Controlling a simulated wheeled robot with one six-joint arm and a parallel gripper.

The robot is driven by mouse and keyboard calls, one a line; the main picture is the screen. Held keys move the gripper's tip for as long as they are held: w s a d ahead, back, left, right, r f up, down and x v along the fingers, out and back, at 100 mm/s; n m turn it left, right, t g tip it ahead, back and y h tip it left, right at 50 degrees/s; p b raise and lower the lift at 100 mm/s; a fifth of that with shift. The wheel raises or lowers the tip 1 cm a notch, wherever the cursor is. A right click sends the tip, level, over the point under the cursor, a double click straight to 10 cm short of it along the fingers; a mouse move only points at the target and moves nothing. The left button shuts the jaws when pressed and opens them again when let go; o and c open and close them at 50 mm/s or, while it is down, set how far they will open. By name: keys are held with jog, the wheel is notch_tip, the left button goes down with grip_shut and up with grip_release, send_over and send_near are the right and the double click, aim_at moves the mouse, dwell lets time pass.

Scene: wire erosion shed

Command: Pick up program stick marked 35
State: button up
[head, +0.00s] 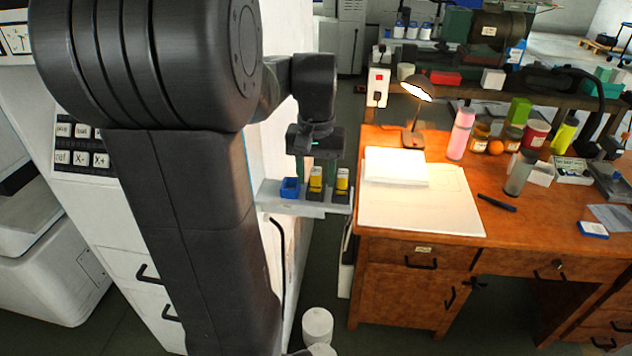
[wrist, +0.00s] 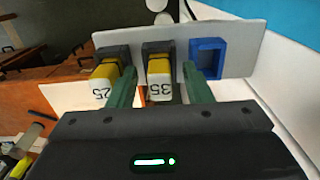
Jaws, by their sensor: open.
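The program stick marked 35 (wrist: 159,82) is yellow with a white numbered end and sits upright in a dark holder on a small pale shelf (wrist: 240,48). In the head view this stick (head: 316,178) is the one beside the blue holder. My gripper (wrist: 159,72) is open, with its green fingers on either side of the stick marked 35; I cannot tell whether they touch it. In the head view my gripper (head: 316,168) is just above the shelf. Another yellow stick, marked 25 (wrist: 105,80), sits outside the left finger in the wrist view.
An empty-looking blue holder (wrist: 207,57) stands outside the right finger, close to it. The shelf (head: 300,208) is fixed to a white machine. A wooden desk (head: 400,242) with papers, a lit lamp (head: 414,92) and bottles stands to the right.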

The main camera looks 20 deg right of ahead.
jog(key=shift+c, duration=0.3)
grip_shut()
jog(key=shift+r, duration=0.1)
